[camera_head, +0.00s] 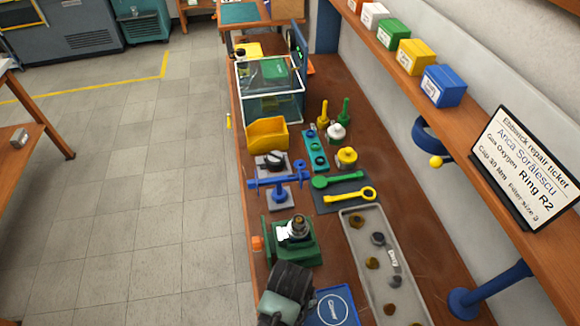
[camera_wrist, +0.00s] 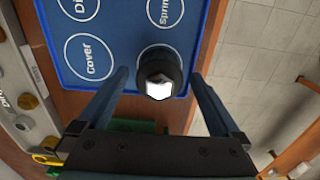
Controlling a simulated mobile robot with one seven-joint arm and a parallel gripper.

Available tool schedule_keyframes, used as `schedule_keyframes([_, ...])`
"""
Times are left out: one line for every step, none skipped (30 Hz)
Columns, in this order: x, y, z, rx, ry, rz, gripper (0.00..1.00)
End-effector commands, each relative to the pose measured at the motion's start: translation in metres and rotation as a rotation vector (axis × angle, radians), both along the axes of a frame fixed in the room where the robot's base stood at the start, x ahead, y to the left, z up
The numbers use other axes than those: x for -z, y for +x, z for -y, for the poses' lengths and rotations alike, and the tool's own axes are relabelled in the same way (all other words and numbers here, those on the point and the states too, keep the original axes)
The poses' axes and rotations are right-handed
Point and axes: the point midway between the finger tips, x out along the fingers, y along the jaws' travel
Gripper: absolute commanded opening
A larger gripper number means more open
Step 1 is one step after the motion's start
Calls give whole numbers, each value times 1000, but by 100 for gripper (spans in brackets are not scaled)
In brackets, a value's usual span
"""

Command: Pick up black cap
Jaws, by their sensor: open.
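In the wrist view a round black cap (camera_wrist: 172,64) with a bright white hexagonal face sits on a labelled circle of a blue tray (camera_wrist: 120,50). My gripper (camera_wrist: 159,76) is open, with one finger on each side of the cap and visible gaps between. I cannot tell how far the fingertips are above the tray. In the head view my gripper (camera_head: 286,300) is at the near end of the bench, beside the blue tray (camera_head: 345,317). The cap is hidden behind it there.
A green vise (camera_head: 290,248) holding a metal fitting stands just behind my gripper. A grey tray (camera_head: 349,222) with several small brass and dark parts lies to the right. Blue and yellow tools, a yellow bin (camera_head: 266,134) and a repair ticket (camera_head: 527,166) are farther off.

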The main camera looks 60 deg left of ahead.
Motion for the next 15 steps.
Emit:
schedule_keyframes([4, 0, 0, 0, -1, -2, 100])
schedule_keyframes([5, 0, 0, 0, -1, 0, 100])
schedule_keyframes([7, 0, 0, 0, 1, 0, 100])
schedule_keyframes([7, 0, 0, 0, 1, 1, 100])
schedule_keyframes([8, 0, 0, 0, 1, 1, 100])
schedule_keyframes([8, 0, 0, 0, 1, 1, 100])
schedule_keyframes([8, 0, 0, 0, 1, 1, 100])
schedule_keyframes([8, 0, 0, 0, 1, 1, 100])
schedule_keyframes([8, 0, 0, 0, 1, 1, 100])
schedule_keyframes([8, 0, 0, 1, 1, 1, 98])
schedule_keyframes([8, 0, 0, 1, 1, 1, 93])
schedule_keyframes([7, 0, 0, 1, 1, 1, 86])
schedule_keyframes([7, 0, 0, 1, 1, 1, 80])
schedule_keyframes([7, 0, 0, 1, 1, 1, 75])
schedule_keyframes([7, 0, 0, 1, 1, 1, 68])
